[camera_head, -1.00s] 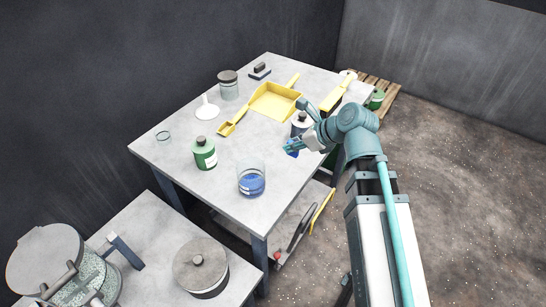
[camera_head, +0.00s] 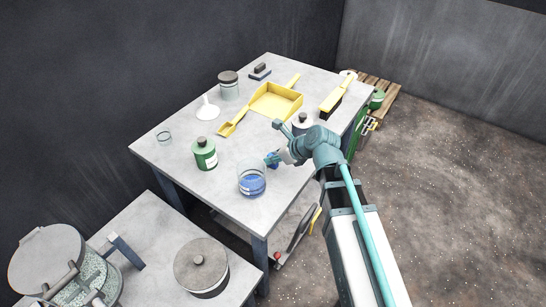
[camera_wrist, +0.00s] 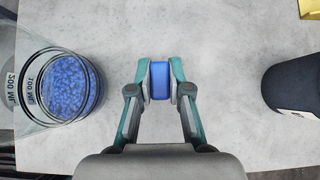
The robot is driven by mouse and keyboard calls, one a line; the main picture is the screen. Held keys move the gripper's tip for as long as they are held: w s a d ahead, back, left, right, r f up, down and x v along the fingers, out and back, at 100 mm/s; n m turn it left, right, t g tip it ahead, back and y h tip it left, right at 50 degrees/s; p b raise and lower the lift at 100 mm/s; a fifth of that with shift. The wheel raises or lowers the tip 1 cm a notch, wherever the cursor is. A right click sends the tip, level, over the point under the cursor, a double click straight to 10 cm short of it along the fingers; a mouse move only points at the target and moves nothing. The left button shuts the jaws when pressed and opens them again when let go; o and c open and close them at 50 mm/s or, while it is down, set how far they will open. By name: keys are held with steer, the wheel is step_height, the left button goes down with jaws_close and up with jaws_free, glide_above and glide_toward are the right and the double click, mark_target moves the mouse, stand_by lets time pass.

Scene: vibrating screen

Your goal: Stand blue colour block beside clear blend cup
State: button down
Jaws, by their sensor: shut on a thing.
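The blue colour block (camera_wrist: 160,81) is between the two fingertips of my gripper (camera_wrist: 160,84), which is shut on it. In the head view my gripper (camera_head: 276,158) holds the block (camera_head: 273,163) just right of the clear blend cup (camera_head: 251,180); part of the block is hidden by the gripper. The cup is transparent with blue granules in its lower part. It also shows at the left of the wrist view (camera_wrist: 62,85), a short gap away from the block. I cannot tell whether the block touches the table top.
The grey table (camera_head: 215,188) carries a green bottle (camera_head: 204,153), a dark-capped bottle (camera_head: 302,122) behind my arm, a yellow dustpan (camera_head: 275,101), a scoop (camera_head: 232,124), a brush (camera_head: 336,94) and a lidded jar (camera_head: 229,84). Bare table surrounds the block in the wrist view.

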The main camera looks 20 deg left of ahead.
steer(key=shift+f, duration=0.1)
steer(key=c, duration=1.6)
jaws_free()
steer(key=shift+f, duration=0.1)
steer(key=o, duration=0.5)
steer(key=v, duration=1.2)
